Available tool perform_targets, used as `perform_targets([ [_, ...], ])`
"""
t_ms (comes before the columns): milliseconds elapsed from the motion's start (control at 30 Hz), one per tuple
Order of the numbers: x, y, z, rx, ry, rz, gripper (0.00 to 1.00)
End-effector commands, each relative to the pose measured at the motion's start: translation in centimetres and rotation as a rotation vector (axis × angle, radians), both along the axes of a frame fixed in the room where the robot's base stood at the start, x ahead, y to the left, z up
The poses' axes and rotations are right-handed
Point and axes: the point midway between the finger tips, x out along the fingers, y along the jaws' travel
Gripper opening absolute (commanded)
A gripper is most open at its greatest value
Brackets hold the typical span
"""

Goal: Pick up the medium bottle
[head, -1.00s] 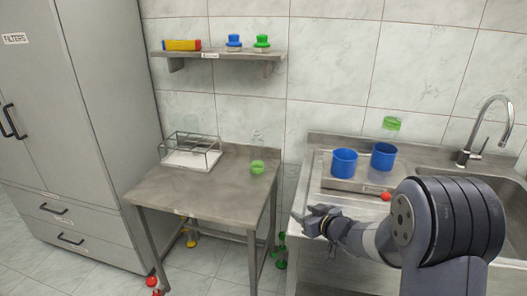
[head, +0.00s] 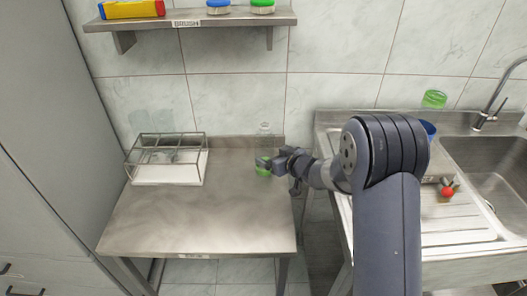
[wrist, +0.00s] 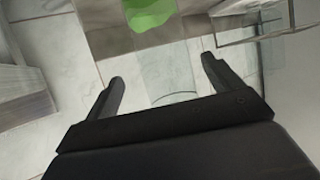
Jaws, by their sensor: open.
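A clear bottle (head: 264,130) with a green lower end (head: 263,172) stands on the steel table, near its back right corner. I take it as the medium bottle; its size label is not visible. My gripper (head: 261,162) is at the bottle from the right and overlaps its lower part in the head view. In the wrist view my gripper (wrist: 161,68) has its two fingers apart. The green part (wrist: 150,10) shows at the top edge, beyond the fingers. A faint clear outline shows between the fingers; I cannot tell if they touch it.
A wire rack with a white base (head: 165,174) stands at the table's back left. The sink counter (head: 460,230) is right. The table's front is clear.

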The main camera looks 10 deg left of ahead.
Motion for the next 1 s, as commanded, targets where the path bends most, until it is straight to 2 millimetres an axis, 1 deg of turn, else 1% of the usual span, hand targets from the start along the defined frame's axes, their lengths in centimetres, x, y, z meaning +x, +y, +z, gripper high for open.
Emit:
perform_targets([
  [167,0.6,1.1,-1.0,-0.001,0.002,0.002,0.87],
  [300,1.4,2.5,-2.4,-0.001,0.003,0.001,0.87],
  [400,2.2,3.3,-2.6,0.000,0.001,0.001,0.87],
  [533,2.7,3.7,-2.9,-0.001,0.001,0.000,0.87],
  [733,2.7,3.7,-3.0,-0.001,0.001,0.000,0.87],
  [767,2.7,3.7,-3.0,-0.001,0.001,0.000,0.86],
  [1000,2.7,3.7,-3.0,-0.001,0.001,0.000,0.66],
])
